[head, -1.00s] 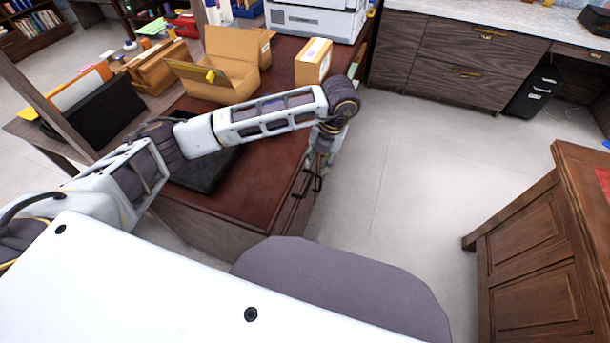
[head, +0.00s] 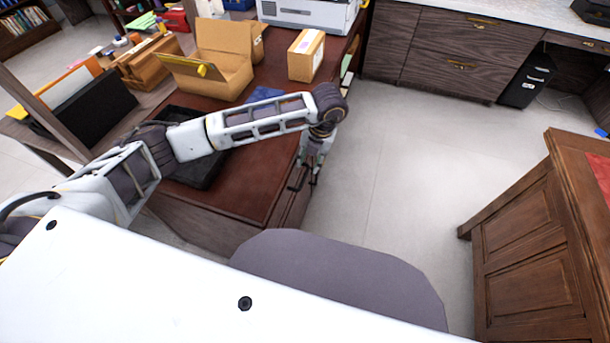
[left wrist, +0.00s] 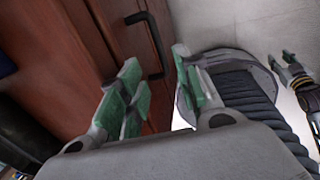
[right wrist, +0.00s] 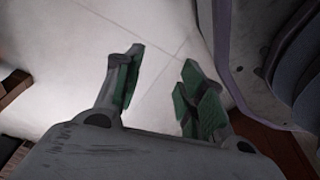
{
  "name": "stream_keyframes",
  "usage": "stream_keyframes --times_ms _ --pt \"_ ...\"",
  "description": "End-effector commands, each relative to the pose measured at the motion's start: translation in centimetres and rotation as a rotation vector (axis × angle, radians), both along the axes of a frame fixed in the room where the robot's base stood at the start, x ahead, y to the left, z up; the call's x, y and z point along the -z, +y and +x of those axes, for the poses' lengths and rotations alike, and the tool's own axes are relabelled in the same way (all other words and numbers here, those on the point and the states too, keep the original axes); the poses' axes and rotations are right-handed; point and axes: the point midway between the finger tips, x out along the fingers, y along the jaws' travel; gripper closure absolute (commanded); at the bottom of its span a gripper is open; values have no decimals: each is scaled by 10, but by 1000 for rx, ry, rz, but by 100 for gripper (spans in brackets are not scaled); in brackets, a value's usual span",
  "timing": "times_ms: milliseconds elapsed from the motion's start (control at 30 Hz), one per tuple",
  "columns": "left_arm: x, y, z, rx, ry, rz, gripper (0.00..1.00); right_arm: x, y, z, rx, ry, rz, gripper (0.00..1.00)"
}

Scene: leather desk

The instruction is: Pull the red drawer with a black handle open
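The reddish-brown drawer front (left wrist: 112,35) fills the upper part of the left wrist view, with a black bar handle (left wrist: 152,45) on it. In the head view, black handles (head: 296,183) show on the right side of the desk, partly hidden by my arm. My left gripper (left wrist: 155,85) is open and empty, its green-padded fingers apart, with the handle just beyond the fingertips. It also shows at the desk's right side in the head view (head: 312,170). My right gripper (right wrist: 158,75) is open and empty over pale floor.
The desk top (head: 240,190) holds a black tray (head: 198,168), an open cardboard box (head: 215,75), a small closed box (head: 306,55) and a printer (head: 310,12). A wooden cabinet (head: 530,260) stands at the right. The floor between (head: 400,170) is clear.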

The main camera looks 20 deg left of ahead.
Motion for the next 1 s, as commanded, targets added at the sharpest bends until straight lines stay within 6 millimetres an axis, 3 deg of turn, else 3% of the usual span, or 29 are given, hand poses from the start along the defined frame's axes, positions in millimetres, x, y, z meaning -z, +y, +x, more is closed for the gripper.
stream_keyframes --times_ms 600,1000 --pt "78 14 0 -1 0 0 66 -17 12 9 -2 11 11 60" --pt "90 17 1 0 0 0 66 -22 14 10 -2 13 13 60"
